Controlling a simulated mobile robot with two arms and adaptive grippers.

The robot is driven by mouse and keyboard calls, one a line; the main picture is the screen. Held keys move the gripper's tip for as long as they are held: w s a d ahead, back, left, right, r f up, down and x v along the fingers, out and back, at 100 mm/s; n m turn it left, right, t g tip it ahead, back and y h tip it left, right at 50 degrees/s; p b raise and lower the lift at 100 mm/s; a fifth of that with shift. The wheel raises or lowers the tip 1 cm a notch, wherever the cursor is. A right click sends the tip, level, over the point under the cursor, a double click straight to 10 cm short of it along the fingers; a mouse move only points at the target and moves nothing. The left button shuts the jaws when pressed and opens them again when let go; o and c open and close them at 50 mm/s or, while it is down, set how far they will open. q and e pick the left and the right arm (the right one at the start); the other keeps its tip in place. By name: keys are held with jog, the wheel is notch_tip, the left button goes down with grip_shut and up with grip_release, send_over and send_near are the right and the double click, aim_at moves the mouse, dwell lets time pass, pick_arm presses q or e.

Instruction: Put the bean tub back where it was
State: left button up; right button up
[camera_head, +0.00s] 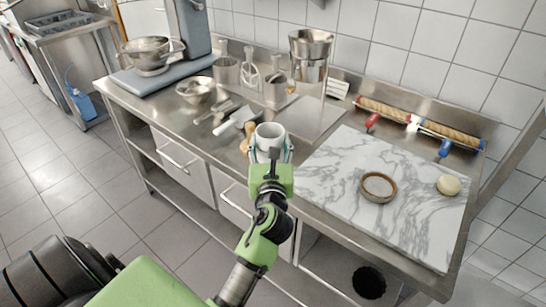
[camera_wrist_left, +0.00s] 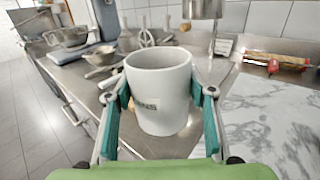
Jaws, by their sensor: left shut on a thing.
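The bean tub is a white cylinder (camera_wrist_left: 163,95) with a dark label, upright and open at the top. In the head view the tub (camera_head: 270,135) shows above my left gripper (camera_head: 270,157), at the front of the steel counter just left of the marble slab. In the left wrist view the teal fingers of my left gripper (camera_wrist_left: 163,110) are closed on both sides of the tub. I cannot tell whether the tub's base touches the counter. My right gripper is not in view.
The marble slab (camera_head: 335,185) bears a round brown-rimmed dish (camera_head: 379,187) and a pale round piece (camera_head: 448,185). Rolling pins (camera_head: 410,118) lie behind it. Utensils (camera_head: 238,118), a small bowl (camera_head: 196,90) and steel pots (camera_head: 310,55) stand left and behind. Bare steel (camera_head: 318,118) shows behind the tub.

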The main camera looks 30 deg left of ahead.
pick_arm(q)
jog(key=w+f, duration=0.1)
jog(key=f, duration=0.1)
jog(key=w+a+f+b, duration=0.1)
jog(key=w+f, duration=0.1)
jog(key=shift+a+f, duration=0.15)
jog(key=shift+f, duration=0.1)
jog(key=shift+w+a+f+b, duration=0.15)
jog(key=shift+f+b, duration=0.15)
jog(key=shift+f, duration=0.6)
jog(key=shift+w+d+f+b, duration=0.15)
jog(key=shift+f+b, duration=0.1)
jog(key=shift+f, duration=0.6)
jog(key=shift+a, duration=0.1)
jog(key=shift+f, duration=0.15)
jog(key=o, duration=1.4)
jog(key=shift+f, duration=0.1)
jog(key=shift+o, duration=0.2)
